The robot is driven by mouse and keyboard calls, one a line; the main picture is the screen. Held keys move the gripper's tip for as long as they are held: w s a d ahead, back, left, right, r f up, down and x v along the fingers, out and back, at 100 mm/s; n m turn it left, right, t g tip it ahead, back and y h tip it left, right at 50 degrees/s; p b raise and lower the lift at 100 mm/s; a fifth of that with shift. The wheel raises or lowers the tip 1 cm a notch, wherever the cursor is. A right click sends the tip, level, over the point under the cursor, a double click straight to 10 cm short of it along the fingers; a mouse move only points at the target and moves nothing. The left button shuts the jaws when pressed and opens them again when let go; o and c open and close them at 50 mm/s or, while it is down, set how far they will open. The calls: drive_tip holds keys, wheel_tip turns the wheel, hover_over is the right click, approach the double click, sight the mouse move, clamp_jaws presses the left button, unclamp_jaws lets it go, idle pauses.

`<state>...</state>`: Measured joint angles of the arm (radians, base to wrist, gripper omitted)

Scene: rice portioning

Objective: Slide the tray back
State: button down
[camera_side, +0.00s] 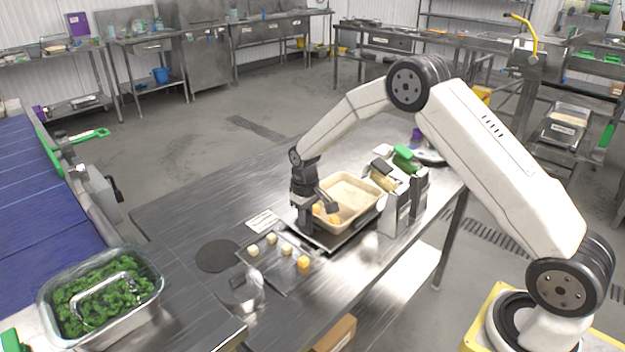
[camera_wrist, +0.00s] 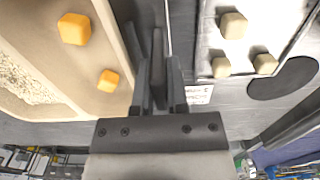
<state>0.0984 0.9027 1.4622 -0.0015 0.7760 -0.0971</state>
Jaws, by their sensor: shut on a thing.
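A beige tray (camera_side: 372,213) holds pale rice and orange cubes, and sits on a dark flat platform (camera_side: 322,240) on the steel table. In the wrist view the beige tray (camera_wrist: 118,47) fills the left side, with two orange cubes and some rice. My gripper (camera_side: 308,222) is low at the tray's left end, its fingers pointing down. The fingers hide the exact contact.
A flat clear tray (camera_side: 290,287) with several pale cubes and an orange one lies in front of the beige tray. Grey holders (camera_side: 394,215) stand close at its right. A tub of greens (camera_side: 152,297) is at lower left.

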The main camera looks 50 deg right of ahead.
sight(335, 199)
drive_tip(key=d, duration=1.1)
drive_tip(key=shift+d, duration=0.3)
drive_tip(key=shift+r, duration=0.1)
drive_tip(key=c, duration=0.9)
unclamp_jaws()
drive_tip(key=shift+d, duration=0.1)
drive_tip(key=shift+r, duration=3.85)
drive_tip(key=shift+a, duration=0.25)
